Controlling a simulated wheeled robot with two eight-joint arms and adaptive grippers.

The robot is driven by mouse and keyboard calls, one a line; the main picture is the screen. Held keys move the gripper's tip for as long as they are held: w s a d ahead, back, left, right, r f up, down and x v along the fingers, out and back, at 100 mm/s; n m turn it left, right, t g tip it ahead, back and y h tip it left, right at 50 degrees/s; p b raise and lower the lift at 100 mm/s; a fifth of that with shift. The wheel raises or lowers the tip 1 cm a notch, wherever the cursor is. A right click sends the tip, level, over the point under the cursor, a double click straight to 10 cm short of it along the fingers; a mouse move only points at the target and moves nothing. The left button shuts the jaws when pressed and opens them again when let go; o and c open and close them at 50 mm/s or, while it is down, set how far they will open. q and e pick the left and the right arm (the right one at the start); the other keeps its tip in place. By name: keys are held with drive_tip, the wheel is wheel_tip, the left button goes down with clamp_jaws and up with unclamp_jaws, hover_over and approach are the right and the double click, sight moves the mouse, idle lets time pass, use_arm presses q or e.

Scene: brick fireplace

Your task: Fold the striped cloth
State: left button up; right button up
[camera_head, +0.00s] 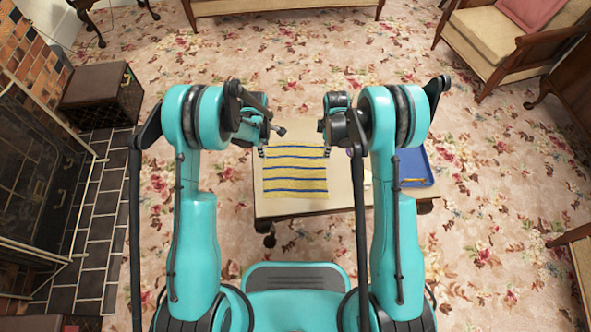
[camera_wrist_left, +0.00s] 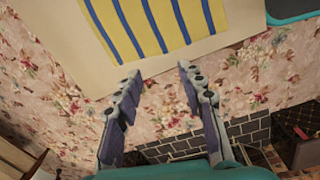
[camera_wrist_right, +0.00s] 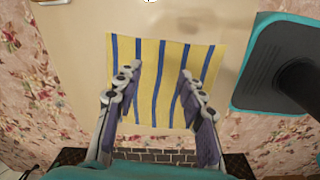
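The striped cloth (camera_head: 295,173), yellow with blue stripes, lies flat and spread out on a low table (camera_head: 340,197). It also shows in the left wrist view (camera_wrist_left: 158,22) and in the right wrist view (camera_wrist_right: 160,80). My left gripper (camera_head: 263,152) is by the cloth's far left corner; in the left wrist view its fingers (camera_wrist_left: 158,75) are apart and empty, just off the cloth's edge. My right gripper (camera_head: 327,152) is by the far right corner; in the right wrist view its fingers (camera_wrist_right: 156,78) are apart, with cloth visible between them. I cannot tell whether they touch it.
A blue tray (camera_head: 414,166) lies on the table to the right of the cloth, partly behind my right arm. A brick fireplace (camera_head: 30,60) and a dark box seat (camera_head: 100,94) stand at the left. An armchair (camera_head: 500,40) is at the upper right.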

sight(269, 170)
use_arm(q)
drive_tip(key=shift+n+g, duration=0.3)
drive_tip(key=shift+n, duration=0.5)
drive_tip(key=f, duration=1.2)
drive_tip(key=shift+s+d+f, duration=0.2)
drive_tip(key=shift+d, duration=0.05)
use_arm(e)
drive_tip(key=shift+n+g, duration=0.3)
drive_tip(key=shift+n, duration=0.5)
drive_tip(key=f, duration=1.2)
drive_tip(key=shift+s+a+f, duration=0.15)
drive_tip(key=shift+s+a, duration=0.05)
use_arm(q)
drive_tip(key=shift+f, duration=0.45)
use_arm(e)
drive_tip(key=shift+f, duration=0.45)
use_arm(q)
drive_tip(key=shift+f, duration=0.2)
use_arm(e)
drive_tip(key=shift+f, duration=0.25)
use_arm(q)
drive_tip(key=c, duration=0.4)
use_arm(e)
drive_tip(key=shift+r, duration=0.1)
drive_tip(key=c, duration=0.4)
use_arm(q)
clamp_jaws()
use_arm(e)
clamp_jaws()
